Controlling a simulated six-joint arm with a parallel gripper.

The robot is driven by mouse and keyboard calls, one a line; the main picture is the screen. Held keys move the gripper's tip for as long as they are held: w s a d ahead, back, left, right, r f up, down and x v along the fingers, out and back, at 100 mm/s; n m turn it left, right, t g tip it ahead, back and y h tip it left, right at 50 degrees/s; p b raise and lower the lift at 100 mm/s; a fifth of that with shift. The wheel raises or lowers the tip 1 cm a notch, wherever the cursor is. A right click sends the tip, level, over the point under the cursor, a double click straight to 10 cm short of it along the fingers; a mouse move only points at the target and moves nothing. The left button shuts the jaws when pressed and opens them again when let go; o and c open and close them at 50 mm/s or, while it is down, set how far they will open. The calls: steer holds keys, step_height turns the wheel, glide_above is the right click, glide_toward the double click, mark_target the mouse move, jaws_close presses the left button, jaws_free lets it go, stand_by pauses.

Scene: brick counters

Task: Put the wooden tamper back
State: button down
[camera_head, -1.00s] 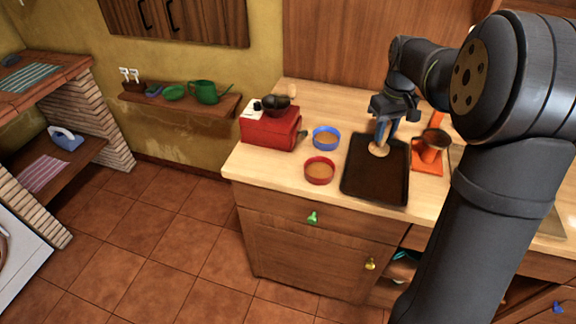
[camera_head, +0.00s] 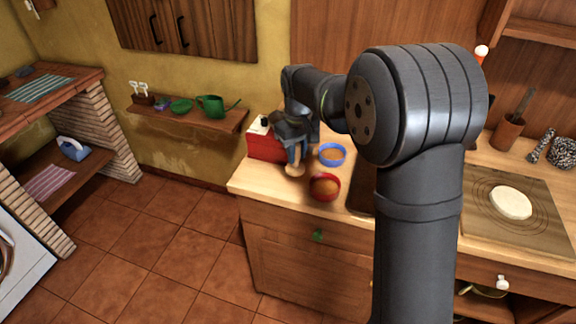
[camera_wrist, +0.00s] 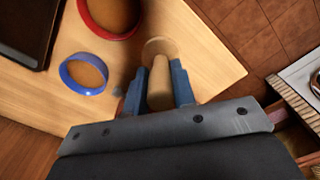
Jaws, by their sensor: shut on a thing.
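The wooden tamper (camera_head: 294,170) hangs from my gripper (camera_head: 294,152), its pale round end lowest. It is in front of the red appliance (camera_head: 262,148) and left of the bowls. In the wrist view, the tamper's handle (camera_wrist: 159,84) is between my two blue fingers, with its round base beyond over the wooden counter. My gripper is shut on it. Whether its base touches the counter is hard to tell.
A blue-rimmed bowl (camera_head: 332,155) and a red bowl (camera_head: 325,187) stand right of the tamper. The dark tray (camera_head: 361,192) is partly behind my arm. The counter's left edge is close. A board with dough (camera_head: 510,203) lies at right.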

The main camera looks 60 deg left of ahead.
mark_target(288, 164)
steer(key=shift+s+a+f, duration=0.8)
steer(key=shift+s+a, duration=0.1)
steer(key=shift+f, duration=1.95)
steer(key=shift+f, duration=0.15)
steer(key=c, duration=1.2)
jaws_free()
step_height(288, 164, up, 12)
steer(key=shift+r, duration=0.2)
